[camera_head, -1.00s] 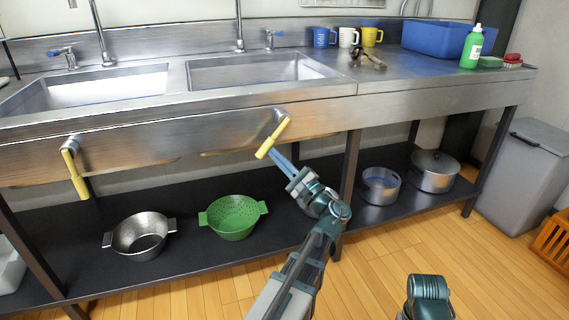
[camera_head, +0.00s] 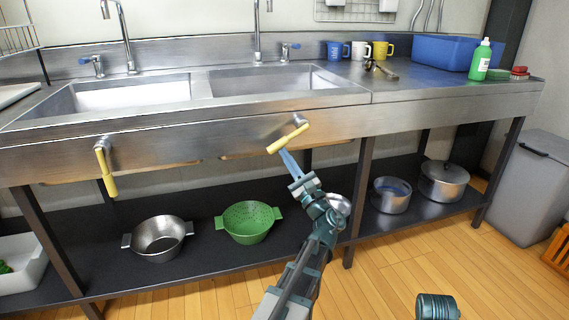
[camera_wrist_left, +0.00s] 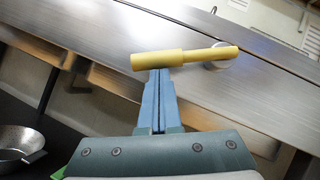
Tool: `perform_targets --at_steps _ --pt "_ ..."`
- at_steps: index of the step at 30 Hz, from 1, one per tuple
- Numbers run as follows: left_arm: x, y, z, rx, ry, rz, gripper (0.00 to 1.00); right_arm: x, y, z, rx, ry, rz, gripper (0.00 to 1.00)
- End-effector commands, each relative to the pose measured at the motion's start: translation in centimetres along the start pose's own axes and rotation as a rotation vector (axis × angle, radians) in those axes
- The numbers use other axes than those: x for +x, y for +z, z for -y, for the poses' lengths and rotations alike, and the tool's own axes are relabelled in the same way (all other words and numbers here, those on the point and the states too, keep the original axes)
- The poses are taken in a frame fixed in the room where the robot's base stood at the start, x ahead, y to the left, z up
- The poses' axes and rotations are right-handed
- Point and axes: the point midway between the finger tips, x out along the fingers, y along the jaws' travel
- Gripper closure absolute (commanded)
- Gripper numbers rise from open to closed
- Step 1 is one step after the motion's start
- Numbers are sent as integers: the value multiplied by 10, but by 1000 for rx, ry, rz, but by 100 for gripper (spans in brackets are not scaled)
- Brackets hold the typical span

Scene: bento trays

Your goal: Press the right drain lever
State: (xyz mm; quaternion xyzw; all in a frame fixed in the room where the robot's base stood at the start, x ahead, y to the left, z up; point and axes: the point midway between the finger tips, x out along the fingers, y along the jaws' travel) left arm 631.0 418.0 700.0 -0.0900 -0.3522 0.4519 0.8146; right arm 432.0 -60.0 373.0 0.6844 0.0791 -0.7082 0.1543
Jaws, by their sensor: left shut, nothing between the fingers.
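The right drain lever (camera_head: 288,138) is a yellow handle on a round metal mount at the sink's front panel, below the right basin. It slants in the head view, its free end lower left. In the left wrist view the lever (camera_wrist_left: 185,57) lies nearly level across the picture. My left gripper (camera_head: 283,153) is shut and empty, its blue fingers pointing up at the lever's underside. In the left wrist view the fingertips (camera_wrist_left: 158,72) meet the handle's lower edge near its free end and seem to touch it. My right gripper is out of view.
The left drain lever (camera_head: 106,172) hangs down under the left basin. A green colander (camera_head: 247,222) and a metal one (camera_head: 158,238) stand on the lower shelf, with pots (camera_head: 443,181) at right. A table leg (camera_head: 358,200) stands just right of my left arm.

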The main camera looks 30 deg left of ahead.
Motion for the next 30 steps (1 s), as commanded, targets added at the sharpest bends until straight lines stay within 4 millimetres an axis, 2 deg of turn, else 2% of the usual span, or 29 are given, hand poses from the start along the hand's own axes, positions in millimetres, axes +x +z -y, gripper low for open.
perform_targets --at_steps 10,19,30 --pt "8 11 -4 79 -50 1 100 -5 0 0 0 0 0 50" --pt "16 22 -6 81 -53 0 100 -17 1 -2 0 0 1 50" --pt "19 27 -7 81 -52 1 100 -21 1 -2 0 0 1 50"
